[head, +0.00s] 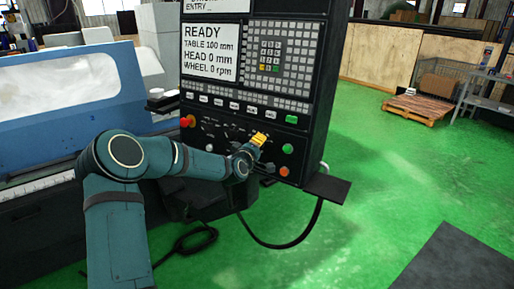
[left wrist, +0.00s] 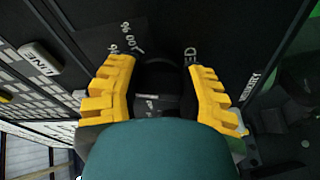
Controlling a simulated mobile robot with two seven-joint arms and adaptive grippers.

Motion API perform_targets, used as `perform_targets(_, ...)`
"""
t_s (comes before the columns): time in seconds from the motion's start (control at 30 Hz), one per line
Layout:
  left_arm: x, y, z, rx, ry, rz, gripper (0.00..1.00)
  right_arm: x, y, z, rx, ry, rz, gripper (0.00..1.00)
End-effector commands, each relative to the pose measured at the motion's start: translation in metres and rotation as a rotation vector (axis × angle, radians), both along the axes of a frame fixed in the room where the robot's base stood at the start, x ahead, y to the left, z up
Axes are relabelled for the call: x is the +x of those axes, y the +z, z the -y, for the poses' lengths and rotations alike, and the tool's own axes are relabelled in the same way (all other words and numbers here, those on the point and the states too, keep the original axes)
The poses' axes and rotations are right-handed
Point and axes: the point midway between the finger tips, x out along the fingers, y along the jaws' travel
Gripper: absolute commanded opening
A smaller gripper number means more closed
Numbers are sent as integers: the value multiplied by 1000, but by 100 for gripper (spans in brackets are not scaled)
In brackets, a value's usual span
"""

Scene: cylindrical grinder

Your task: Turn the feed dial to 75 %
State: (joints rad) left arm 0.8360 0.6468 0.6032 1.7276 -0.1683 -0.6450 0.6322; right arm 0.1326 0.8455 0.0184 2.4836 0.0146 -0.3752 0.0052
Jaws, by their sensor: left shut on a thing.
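The feed dial (left wrist: 160,76) is a dark knob between the yellow fingers in the left wrist view. My left gripper (left wrist: 162,72) is shut on the dial, a finger on either side. In the head view my left gripper (head: 258,140) is at the lower part of the black control panel (head: 225,125) and hides the dial. The dial's pointer setting cannot be read. My right gripper is in neither view.
The panel has a red knob (head: 188,121), green buttons (head: 288,149) and an orange button (head: 284,171) close by. The screen (head: 210,52) reads READY. A black shelf (head: 327,188) juts out at the lower right.

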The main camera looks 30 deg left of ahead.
Motion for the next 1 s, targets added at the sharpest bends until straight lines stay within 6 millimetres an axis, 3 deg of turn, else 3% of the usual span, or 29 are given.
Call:
perform_targets(0.27,1,2,0,2,1,5,5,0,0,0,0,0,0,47)
perform_targets(0.3,0,2,0,2,1,5,51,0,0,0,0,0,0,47)
perform_targets(0.37,0,2,0,2,0,4,72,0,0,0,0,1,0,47)
perform_targets(0.77,-3,1,0,2,0,2,74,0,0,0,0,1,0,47)
perform_targets(1.0,-36,5,6,4,1,0,74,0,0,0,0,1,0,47)
